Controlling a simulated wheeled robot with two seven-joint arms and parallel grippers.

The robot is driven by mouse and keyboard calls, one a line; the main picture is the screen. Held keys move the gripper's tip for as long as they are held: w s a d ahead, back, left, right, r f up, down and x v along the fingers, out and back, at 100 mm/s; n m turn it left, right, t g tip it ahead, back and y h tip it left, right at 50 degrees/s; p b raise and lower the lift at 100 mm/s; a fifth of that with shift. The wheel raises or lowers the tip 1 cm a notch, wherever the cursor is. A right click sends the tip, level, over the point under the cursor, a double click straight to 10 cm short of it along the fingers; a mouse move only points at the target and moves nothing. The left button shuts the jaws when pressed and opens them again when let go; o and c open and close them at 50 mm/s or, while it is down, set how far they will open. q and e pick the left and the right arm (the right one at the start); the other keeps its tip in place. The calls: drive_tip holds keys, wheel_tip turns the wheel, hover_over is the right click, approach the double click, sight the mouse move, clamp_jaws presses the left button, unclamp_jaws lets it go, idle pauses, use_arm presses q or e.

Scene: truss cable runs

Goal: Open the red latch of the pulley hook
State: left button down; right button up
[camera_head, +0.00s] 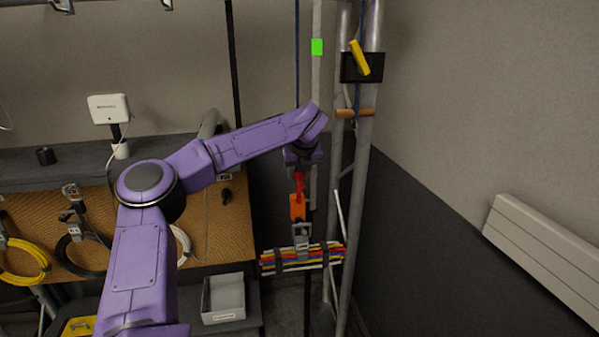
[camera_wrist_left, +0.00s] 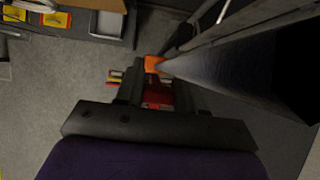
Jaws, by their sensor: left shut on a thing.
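The red latch (camera_head: 298,184) shows just below my left gripper (camera_head: 301,164) in the head view. Under it is the orange body of the pulley hook (camera_head: 297,207). In the left wrist view the red latch (camera_wrist_left: 157,93) lies between the two dark fingers of my left gripper (camera_wrist_left: 156,90), which is shut on it. The orange body (camera_wrist_left: 153,64) shows just beyond the fingertips. A grey clamp (camera_head: 301,236) under the hook carries a strapped bundle of coloured cables (camera_head: 285,262). The latch's exact angle is hard to tell. My right gripper is not in view.
The metal truss (camera_head: 362,175) stands close on the right, with a yellow-handled black box (camera_head: 349,68) and a wooden bar (camera_head: 355,113). A pegboard (camera_head: 229,235) with hanging cables and a white bin (camera_head: 223,300) are on the left. A wall panel (camera_head: 545,250) is far right.

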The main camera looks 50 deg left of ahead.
sight(302, 184)
use_arm(q)
drive_tip(key=shift+a+f, duration=0.1)
drive_tip(key=shift+f, duration=0.1)
idle(0.4)
drive_tip(key=c, duration=0.9)
unclamp_jaws()
drive_tip(key=shift+o, duration=0.7)
drive_tip(key=shift+a+f, duration=0.1)
drive_tip(key=shift+w+a+f, duration=0.1)
drive_tip(key=shift+w+a, duration=0.1)
drive_tip(key=b+v, duration=0.2)
drive_tip(key=v, duration=0.8)
drive_tip(key=shift+d+r, duration=0.15)
drive_tip(key=shift+r, duration=0.05)
